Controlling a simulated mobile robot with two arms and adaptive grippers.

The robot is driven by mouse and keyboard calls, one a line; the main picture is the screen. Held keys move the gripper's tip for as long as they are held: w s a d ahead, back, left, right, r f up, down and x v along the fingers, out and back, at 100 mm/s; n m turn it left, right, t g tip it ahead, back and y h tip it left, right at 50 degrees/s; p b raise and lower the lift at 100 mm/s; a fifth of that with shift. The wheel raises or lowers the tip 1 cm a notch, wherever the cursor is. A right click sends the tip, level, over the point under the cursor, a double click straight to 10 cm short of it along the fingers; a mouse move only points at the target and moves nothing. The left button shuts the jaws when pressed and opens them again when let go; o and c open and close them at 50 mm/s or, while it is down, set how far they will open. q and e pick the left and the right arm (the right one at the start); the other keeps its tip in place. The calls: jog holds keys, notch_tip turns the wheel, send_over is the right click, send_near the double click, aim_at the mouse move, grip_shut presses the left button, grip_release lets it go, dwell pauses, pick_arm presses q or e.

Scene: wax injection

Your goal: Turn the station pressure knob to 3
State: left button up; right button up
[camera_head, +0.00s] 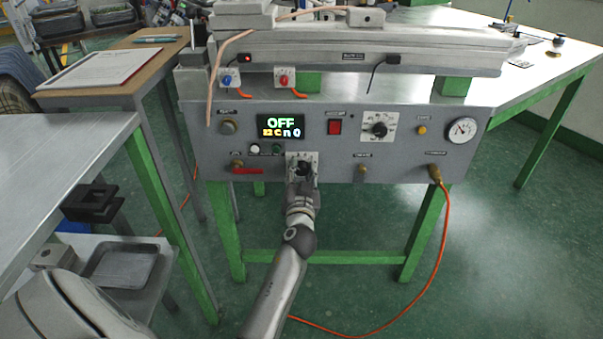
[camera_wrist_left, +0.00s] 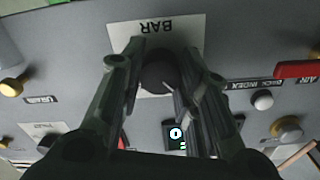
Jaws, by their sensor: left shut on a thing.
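The station (camera_head: 330,160) is a grey panel on green legs. A round black knob (camera_head: 303,169) sits low on it, on a white scale plate. The left wrist view shows this knob (camera_wrist_left: 157,74) from close up, upside down, with "BAR" printed on its plate (camera_wrist_left: 150,28). My left gripper (camera_head: 302,178) reaches it from below and is shut on it, one finger on each side. A pale mark shows on the knob's face. The scale numbers are mostly hidden by the fingers, so I cannot read the setting. My right gripper is not in view.
A display (camera_head: 281,127) reads "OFF". Another black knob (camera_head: 379,129) on a white scale, a red switch (camera_head: 334,127) and a round gauge (camera_head: 462,130) are on the panel. An orange hose (camera_head: 444,240) hangs at the right. A grey table (camera_head: 70,165) stands at left.

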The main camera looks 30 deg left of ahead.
aim_at(302, 135)
pick_arm(q)
jog(key=shift+m, duration=2.2)
jog(key=o, duration=1)
jog(key=shift+o, duration=0.2)
jog(key=shift+r, duration=0.1)
notch_tip(302, 135, up, 10)
jog(key=shift+f, duration=0.1)
